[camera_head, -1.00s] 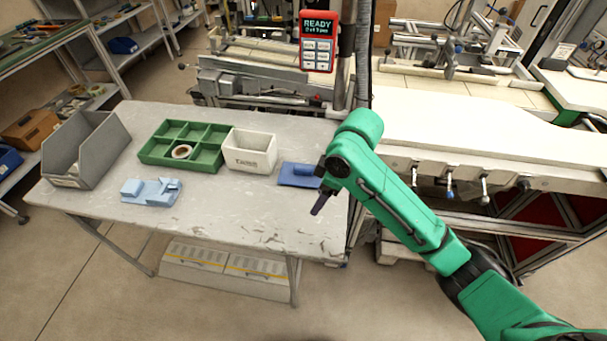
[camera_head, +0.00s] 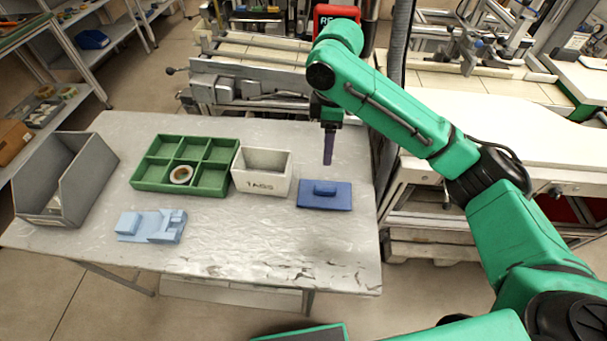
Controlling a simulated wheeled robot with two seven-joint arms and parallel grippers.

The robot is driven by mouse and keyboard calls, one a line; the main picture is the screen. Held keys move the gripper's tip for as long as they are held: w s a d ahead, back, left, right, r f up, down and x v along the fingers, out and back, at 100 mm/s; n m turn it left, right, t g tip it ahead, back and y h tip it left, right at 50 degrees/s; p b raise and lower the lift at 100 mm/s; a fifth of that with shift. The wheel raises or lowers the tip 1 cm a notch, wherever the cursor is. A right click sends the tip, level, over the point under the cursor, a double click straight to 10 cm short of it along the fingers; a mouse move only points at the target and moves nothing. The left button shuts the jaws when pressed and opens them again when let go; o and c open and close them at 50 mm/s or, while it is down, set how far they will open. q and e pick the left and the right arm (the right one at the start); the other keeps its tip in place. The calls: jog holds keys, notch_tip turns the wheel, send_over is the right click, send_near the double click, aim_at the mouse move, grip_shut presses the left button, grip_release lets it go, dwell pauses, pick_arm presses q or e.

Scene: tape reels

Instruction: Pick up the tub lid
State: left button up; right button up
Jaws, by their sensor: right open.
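The tub lid (camera_head: 338,203) is a flat blue rectangle with a raised handle on top. It lies on the table at the right, just right of the white tub (camera_head: 262,186), which has lettering on its front and stands open. My right gripper (camera_head: 328,163) is above and slightly behind the lid, pointing down, with nothing seen between its fingers. It is open and apart from the lid; its fingers overlap from this angle. My left gripper is not in view.
A green divided tray (camera_head: 207,182) holds a tape reel (camera_head: 181,174) in a front compartment. A light blue fixture (camera_head: 152,226) lies in front of it, and a grey bin (camera_head: 97,190) stands at the left. The table (camera_head: 270,255) is clear at its front.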

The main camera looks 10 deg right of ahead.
jog(key=p, duration=0.2)
send_over(326, 188)
jog(key=f, duration=0.7)
jog(key=shift+s+d+f, duration=0.1)
jog(key=shift+d+f, duration=0.15)
jog(key=f, duration=0.4)
jog(key=f+p, duration=0.1)
jog(key=shift+w+a+f, duration=0.2)
jog(key=shift+a+f, duration=0.1)
jog(key=shift+f, duration=0.4)
jog(key=shift+s, duration=0.1)
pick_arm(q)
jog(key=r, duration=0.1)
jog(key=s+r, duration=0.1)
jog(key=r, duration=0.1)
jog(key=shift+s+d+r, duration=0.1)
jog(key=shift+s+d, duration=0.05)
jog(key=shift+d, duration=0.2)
pick_arm(e)
grip_shut()
